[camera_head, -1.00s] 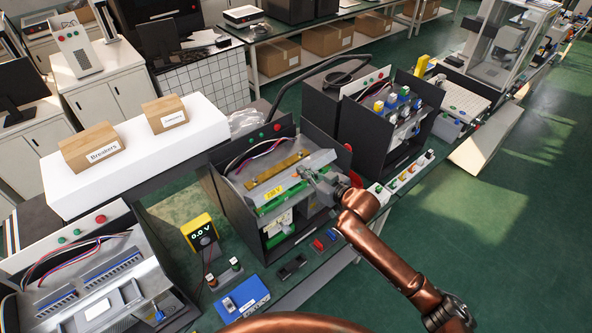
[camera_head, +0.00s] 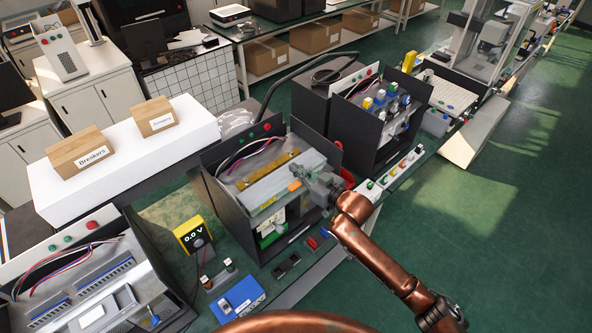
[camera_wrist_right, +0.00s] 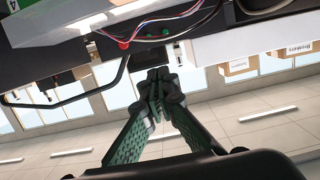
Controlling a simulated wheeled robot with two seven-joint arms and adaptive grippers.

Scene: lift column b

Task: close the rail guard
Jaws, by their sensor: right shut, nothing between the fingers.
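The rail guard, a grey metal panel (camera_head: 284,180) with a small orange tag, lies across the middle open-topped dark cabinet (camera_head: 231,222) in the head view. A narrow brass-coloured strip (camera_head: 285,163) shows just behind it. My right gripper (camera_head: 311,184) is at the panel's right end, close to the tag; whether it touches the panel I cannot tell. In the right wrist view the green-padded fingers (camera_wrist_right: 160,78) are together with nothing between them, below a pale panel edge and coloured wires. My left gripper is not in view.
A yellow meter reading 0.0 V (camera_head: 193,235) and a blue box (camera_head: 238,299) stand in front of the cabinet. Another dark cabinet (camera_head: 352,128) stands behind to the right. Two cardboard boxes rest on a white block (camera_head: 130,160). The green floor at right is clear.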

